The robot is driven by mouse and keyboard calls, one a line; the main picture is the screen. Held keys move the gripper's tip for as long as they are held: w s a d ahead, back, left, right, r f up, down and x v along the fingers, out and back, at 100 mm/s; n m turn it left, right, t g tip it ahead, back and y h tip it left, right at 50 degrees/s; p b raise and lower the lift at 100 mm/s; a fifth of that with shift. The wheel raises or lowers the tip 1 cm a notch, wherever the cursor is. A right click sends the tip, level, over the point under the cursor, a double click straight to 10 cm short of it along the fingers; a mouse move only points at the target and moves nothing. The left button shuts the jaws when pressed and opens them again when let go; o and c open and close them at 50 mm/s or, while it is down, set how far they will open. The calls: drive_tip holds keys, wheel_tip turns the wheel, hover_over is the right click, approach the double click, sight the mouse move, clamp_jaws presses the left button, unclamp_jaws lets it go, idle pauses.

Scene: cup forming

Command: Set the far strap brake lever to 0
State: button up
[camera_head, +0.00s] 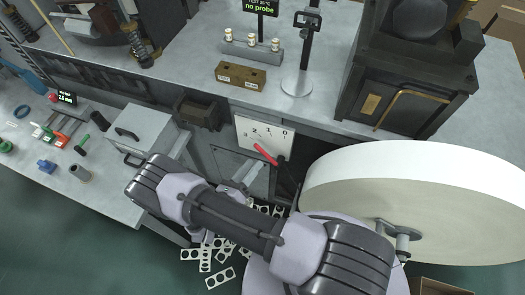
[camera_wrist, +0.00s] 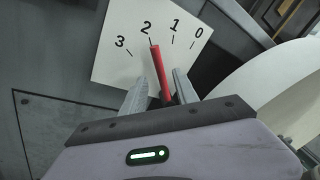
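A red brake lever (camera_wrist: 160,72) stands before a white scale plate (camera_wrist: 140,58) marked 3, 2, 1, 0 from left to right. Its tip is close to the 2 mark. In the head view the red lever (camera_head: 265,154) shows below the scale plate (camera_head: 262,136). My gripper (camera_wrist: 160,82) is open, with one finger on each side of the lever. Gaps show between the lever and both fingers near the tips. The lever's lower end is hidden behind my gripper body. In the head view my gripper (camera_head: 247,177) is partly hidden by my arm.
A large white roll (camera_head: 420,185) stands close to the right of the lever. A grey box (camera_head: 140,130) on a bench is to the left. Punched strips (camera_head: 220,277) lie on the floor below. A dark machine (camera_head: 405,95) stands on the table behind.

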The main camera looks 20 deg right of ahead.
sight(263, 152)
drive_tip(key=x, duration=0.7)
drive_tip(key=shift+w+b, duration=0.1)
drive_tip(key=shift+b, duration=0.3)
clamp_jaws()
idle(0.8)
